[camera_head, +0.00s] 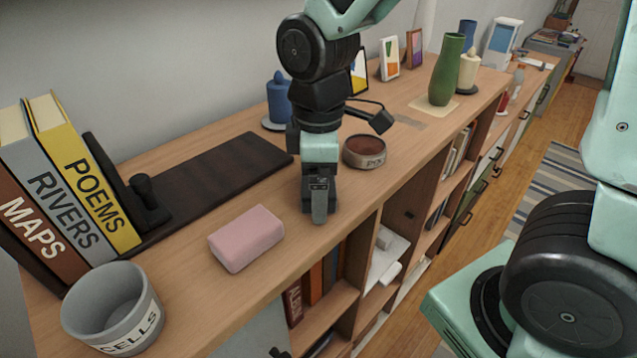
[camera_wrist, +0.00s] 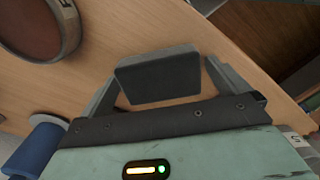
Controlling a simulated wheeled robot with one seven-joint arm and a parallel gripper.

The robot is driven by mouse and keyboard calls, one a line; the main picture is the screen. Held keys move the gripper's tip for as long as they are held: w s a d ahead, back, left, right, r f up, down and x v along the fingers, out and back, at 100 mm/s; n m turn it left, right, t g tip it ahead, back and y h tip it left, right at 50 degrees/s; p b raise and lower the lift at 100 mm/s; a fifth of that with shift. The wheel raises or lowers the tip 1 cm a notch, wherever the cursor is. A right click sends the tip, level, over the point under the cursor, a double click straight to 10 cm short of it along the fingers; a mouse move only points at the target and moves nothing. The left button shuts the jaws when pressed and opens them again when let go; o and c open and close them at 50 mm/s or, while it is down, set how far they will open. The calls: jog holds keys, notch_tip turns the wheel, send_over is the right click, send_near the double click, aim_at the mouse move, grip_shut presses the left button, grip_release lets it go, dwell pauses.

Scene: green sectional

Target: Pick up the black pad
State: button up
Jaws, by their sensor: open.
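My gripper (camera_head: 319,212) points straight down over the front part of the wooden shelf top, its fingers at or just above the surface. In the wrist view my gripper (camera_wrist: 158,74) is open, with a finger on each side of a dark, flat-faced block, which looks like the black pad (camera_wrist: 157,79). The pad shows a dark grey face with a lighter edge along its far side. I cannot tell whether the fingers touch it. In the head view I cannot make out the pad; the near finger seems to hide it.
A round labelled bowl (camera_head: 364,151) stands close to the right of my gripper. A blue candle (camera_head: 279,99) is behind it. A pink block (camera_head: 246,238), a grey pot (camera_head: 112,308), a long dark board (camera_head: 205,182) and several books (camera_head: 85,180) are left. The shelf's front edge is near.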

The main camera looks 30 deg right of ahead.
jog(key=c, duration=1)
jog(key=shift+o, duration=0.2)
notch_tip(320, 180, up, 10)
jog(key=shift+r+b, duration=0.1)
jog(key=shift+b, duration=0.7)
jog(key=shift+o, duration=0.7)
jog(key=shift+w+d, duration=0.1)
